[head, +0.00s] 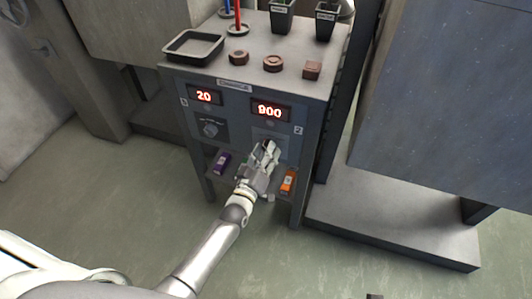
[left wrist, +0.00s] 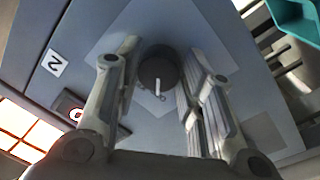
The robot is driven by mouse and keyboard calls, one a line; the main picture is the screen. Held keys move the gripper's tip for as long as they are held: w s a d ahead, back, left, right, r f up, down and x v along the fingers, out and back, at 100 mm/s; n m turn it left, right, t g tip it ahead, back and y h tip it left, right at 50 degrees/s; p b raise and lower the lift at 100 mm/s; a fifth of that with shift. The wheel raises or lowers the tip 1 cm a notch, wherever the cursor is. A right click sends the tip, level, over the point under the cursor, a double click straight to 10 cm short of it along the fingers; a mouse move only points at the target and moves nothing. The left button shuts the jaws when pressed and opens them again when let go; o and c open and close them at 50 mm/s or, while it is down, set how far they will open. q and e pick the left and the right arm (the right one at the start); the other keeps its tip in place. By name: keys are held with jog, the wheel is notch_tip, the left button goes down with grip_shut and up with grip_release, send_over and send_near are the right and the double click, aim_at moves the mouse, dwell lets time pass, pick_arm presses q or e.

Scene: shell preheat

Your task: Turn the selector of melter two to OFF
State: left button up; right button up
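The melter two selector is a round dark knob (left wrist: 150,70) with a white pointer line, on a grey panel beside a "2" label (left wrist: 55,62). In the left wrist view the fingers of my left gripper (left wrist: 163,62) are open on either side of it, with gaps showing. The left selector (head: 210,129) sits below a "20" display (head: 205,96).
A dark tray (head: 193,47), several brown pieces and dark pots (head: 282,16) stand on the cabinet top. A large grey block (head: 440,100) stands to the right.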

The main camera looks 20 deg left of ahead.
pick_arm(q)
jog(key=o, duration=0.4)
jog(key=shift+c, duration=0.2)
jog(key=s+a, duration=0.1)
jog(key=s, duration=1.1)
jog(key=shift+f, duration=0.25)
